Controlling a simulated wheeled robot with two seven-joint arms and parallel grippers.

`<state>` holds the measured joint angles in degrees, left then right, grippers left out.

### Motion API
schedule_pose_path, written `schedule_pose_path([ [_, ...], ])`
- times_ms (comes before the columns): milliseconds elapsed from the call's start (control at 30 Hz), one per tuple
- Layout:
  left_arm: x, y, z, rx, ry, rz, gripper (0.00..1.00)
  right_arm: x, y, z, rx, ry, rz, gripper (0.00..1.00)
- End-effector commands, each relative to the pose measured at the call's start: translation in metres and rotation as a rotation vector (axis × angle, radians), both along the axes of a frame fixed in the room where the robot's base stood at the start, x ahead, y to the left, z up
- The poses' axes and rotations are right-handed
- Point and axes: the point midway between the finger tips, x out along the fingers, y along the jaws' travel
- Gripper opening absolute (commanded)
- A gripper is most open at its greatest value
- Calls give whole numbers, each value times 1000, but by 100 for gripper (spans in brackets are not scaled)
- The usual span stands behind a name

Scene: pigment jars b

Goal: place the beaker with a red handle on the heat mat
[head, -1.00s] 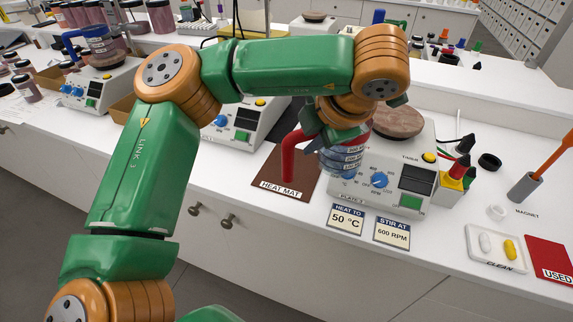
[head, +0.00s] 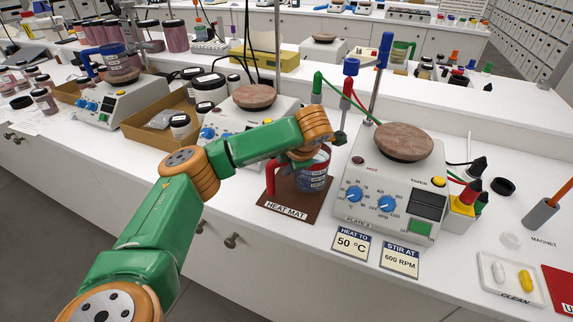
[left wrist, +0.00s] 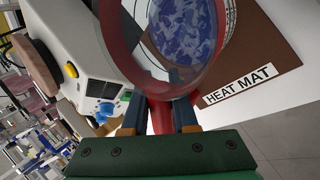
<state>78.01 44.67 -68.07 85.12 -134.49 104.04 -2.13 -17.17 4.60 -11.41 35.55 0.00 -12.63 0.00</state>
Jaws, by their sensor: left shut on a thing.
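The beaker with a red handle (head: 316,172) is upright at the brown heat mat (head: 284,206), within its outline in the head view. I cannot tell whether its base touches the mat. My left gripper (head: 298,162) is at the beaker's handle side, partly hidden by the arm. In the left wrist view, the left gripper (left wrist: 160,116) is shut on the red handle (left wrist: 161,118). The beaker's rim and blue speckled contents (left wrist: 190,28) fill the upper middle there, with the heat mat (left wrist: 262,50) beyond. My right gripper is not in view.
A hot plate (head: 385,190) stands right of the mat, with a clamp stand behind. Another hot plate (head: 225,122) stands behind the arm on the left. Two label cards (head: 352,242) lie in front. A clean tray (head: 510,280) is at the right.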

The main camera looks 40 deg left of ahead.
Motion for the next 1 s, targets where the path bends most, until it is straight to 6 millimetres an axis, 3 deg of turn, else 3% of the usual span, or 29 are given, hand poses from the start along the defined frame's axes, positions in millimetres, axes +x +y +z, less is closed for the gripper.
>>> schedule_pose_path([
  [67,0,0,-5,0,0,1,0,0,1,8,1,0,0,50],
  [433,0,0,-15,-1,-3,1,0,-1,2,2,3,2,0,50],
  [467,0,0,-14,-1,-1,0,35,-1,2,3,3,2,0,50],
  [533,0,-1,-13,-1,-1,0,54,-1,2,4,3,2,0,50],
  [833,0,-1,-12,-1,-2,1,57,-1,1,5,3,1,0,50],
  [1000,-4,-10,2,-2,-7,-2,57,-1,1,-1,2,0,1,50],
])
